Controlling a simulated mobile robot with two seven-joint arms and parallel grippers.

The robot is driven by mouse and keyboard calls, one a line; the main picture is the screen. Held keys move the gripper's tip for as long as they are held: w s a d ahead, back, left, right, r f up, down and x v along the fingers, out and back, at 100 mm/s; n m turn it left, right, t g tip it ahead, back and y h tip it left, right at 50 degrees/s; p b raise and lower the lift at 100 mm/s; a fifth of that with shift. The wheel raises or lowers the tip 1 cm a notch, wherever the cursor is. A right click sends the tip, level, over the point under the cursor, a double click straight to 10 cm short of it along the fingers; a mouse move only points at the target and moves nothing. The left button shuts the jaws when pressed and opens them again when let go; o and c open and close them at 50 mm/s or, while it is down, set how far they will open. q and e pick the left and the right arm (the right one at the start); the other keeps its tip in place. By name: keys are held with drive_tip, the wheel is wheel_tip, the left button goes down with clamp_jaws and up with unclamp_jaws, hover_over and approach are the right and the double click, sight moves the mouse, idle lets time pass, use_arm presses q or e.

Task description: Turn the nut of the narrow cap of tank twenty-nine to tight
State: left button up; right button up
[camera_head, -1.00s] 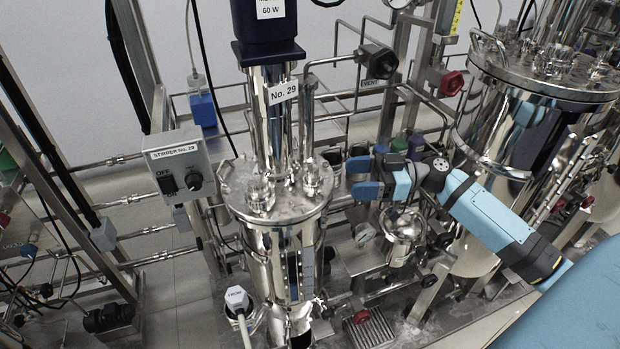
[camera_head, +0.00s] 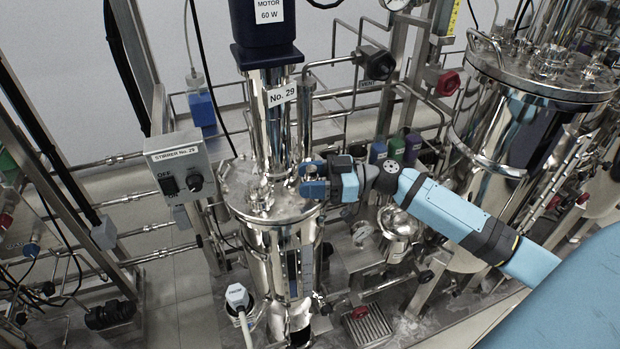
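Tank twenty-nine (camera_head: 264,240) is a shiny steel vessel with a "No. 29" label (camera_head: 282,95) on its stirrer column. Its lid (camera_head: 240,207) carries several steel fittings, including one at the front left (camera_head: 260,196). My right gripper (camera_head: 312,179) reaches in from the right over the lid's right side. Its two blue fingertips are apart, one behind the other, at the fitting there. They largely hide that fitting, so its nut and any contact cannot be made out. I cannot tell for certain which fitting is the narrow cap. My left gripper is not in view.
A stirrer switch box (camera_head: 179,170) stands left of the tank. Pipes and a dark vent knob (camera_head: 378,63) are behind my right arm. A larger steel tank (camera_head: 520,130) stands at the right.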

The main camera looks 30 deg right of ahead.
drive_tip(key=c, duration=0.4)
drive_tip(key=shift+c, duration=0.2)
